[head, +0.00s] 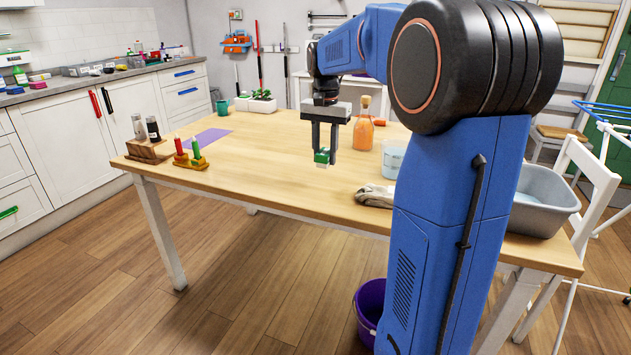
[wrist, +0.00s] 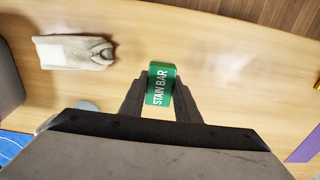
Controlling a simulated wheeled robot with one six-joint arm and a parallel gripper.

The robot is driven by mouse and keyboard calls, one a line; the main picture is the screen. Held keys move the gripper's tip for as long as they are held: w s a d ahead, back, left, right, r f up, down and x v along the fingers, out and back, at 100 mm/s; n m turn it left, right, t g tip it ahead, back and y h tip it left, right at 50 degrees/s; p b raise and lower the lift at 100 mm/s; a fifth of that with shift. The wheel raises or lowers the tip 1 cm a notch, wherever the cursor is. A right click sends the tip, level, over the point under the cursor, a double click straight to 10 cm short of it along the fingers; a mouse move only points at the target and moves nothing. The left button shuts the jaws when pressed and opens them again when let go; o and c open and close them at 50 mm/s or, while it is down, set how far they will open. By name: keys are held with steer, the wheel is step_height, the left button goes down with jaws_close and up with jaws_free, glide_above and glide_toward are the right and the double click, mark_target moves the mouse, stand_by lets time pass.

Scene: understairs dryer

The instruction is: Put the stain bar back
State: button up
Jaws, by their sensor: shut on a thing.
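The stain bar is a small green block with white lettering that reads "STAIN BAR". In the wrist view the stain bar (wrist: 160,84) sits between the fingertips of my gripper (wrist: 160,100). In the head view my gripper (head: 322,152) points down over the middle of the wooden table, shut on the stain bar (head: 322,157). The bar appears to be held above the table (head: 262,180). The inner faces of the fingers hide the sides of the bar.
A folded cloth (head: 375,196) lies near the front edge. An orange bottle (head: 363,135), a clear container (head: 393,160) and a grey basin (head: 541,206) stand to the right. Wooden holders (head: 190,163) and a purple mat (head: 208,138) are on the left. The table's front middle is clear.

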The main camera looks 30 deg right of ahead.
mark_target(324, 188)
steer(key=shift+f, duration=3.9)
steer(key=shift+f, duration=0.15)
steer(key=o, duration=1.1)
